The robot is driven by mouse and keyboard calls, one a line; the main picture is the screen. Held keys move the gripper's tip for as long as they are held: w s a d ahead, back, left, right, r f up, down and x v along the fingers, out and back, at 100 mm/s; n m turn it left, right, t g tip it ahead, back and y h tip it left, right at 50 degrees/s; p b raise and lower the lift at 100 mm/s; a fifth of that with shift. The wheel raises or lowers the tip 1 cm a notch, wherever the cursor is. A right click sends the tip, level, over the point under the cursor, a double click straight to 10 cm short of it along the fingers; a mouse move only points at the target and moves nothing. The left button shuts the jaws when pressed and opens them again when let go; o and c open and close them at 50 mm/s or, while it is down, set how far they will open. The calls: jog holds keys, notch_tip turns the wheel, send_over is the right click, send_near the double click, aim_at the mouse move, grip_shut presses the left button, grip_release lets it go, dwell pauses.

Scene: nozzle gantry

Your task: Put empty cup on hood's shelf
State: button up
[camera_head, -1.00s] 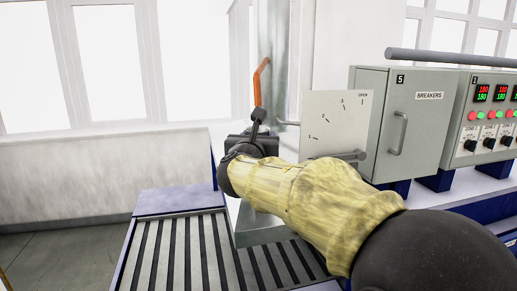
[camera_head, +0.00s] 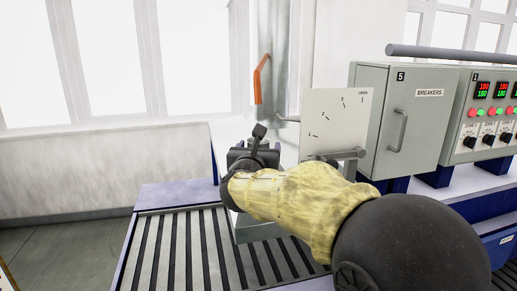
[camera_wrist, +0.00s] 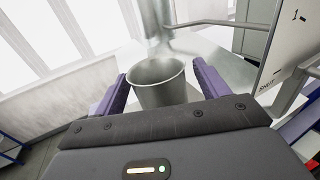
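A grey metal cup (camera_wrist: 160,92), open at the top, is between the two purple fingers of my gripper (camera_wrist: 160,84) in the wrist view. Its rim is close to both fingertips. I cannot tell whether the fingers press on it or leave a small gap. I see its inner wall, but its bottom is hidden. In the head view my wrist and sleeved forearm hide the fingers and the cup. A pale metal hood or duct (camera_head: 283,70) rises behind my gripper. No shelf is clearly distinguishable.
An orange handle (camera_head: 261,78) is by the duct. A white dial panel (camera_head: 335,118) with a bar handle stands close right of my wrist. A grey breaker cabinet (camera_head: 413,120) is further right. A slatted platform (camera_head: 185,245) lies below left.

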jog(key=shift+r, duration=0.15)
jog(key=s+a+b, duration=0.1)
jog(key=s+b, duration=0.3)
jog(key=s, duration=0.8)
jog(key=shift+a+b, duration=0.2)
jog(key=shift+b, duration=0.15)
jog(key=shift+c, duration=0.2)
dwell(0.8)
